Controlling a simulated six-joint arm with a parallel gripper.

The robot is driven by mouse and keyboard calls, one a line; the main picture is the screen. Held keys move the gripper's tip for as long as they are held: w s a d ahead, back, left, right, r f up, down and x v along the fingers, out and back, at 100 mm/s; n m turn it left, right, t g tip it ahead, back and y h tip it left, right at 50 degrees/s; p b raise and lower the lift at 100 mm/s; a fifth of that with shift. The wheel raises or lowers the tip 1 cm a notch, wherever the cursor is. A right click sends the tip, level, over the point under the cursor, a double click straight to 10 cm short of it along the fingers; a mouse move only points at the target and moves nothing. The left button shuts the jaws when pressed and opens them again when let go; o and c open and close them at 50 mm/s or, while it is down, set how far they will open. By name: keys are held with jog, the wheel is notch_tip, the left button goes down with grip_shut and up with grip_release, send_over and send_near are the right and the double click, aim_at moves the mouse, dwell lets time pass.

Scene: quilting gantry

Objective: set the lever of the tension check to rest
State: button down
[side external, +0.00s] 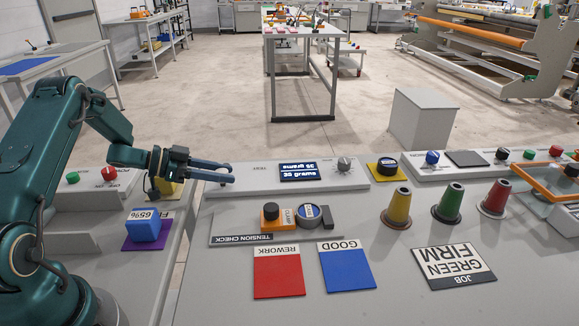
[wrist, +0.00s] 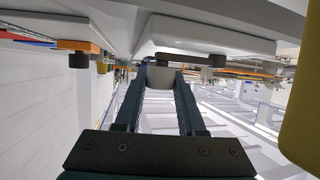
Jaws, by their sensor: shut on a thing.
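The tension check has a grey raised panel (side external: 262,180) marked TEST, with a blue display (side external: 299,172) reading 36 grams. My gripper (side external: 233,174) is at the panel's left end, its two fingers level. In the wrist view my gripper (wrist: 164,80) is shut on a pale grey knob-like piece (wrist: 164,76). A dark bar (wrist: 190,62), seemingly the lever, runs right from it to a dark round piece. The lever is not clear in the side view. The TENSION CHECK label (side external: 243,239) lies on a thin strip in front of the panel.
An orange clamp block (side external: 270,217) and a blue-faced round piece (side external: 311,217) stand before the panel. Red (side external: 279,275) and blue (side external: 346,268) mats lie nearer. Yellow (side external: 398,208), green and red cones stand to the right. A grey knob (side external: 344,164) sits right of the display.

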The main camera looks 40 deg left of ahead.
aim_at(219, 171)
jog(key=shift+r, duration=0.1)
jog(key=c, duration=0.5)
grip_release()
jog(key=shift+v, duration=2.55)
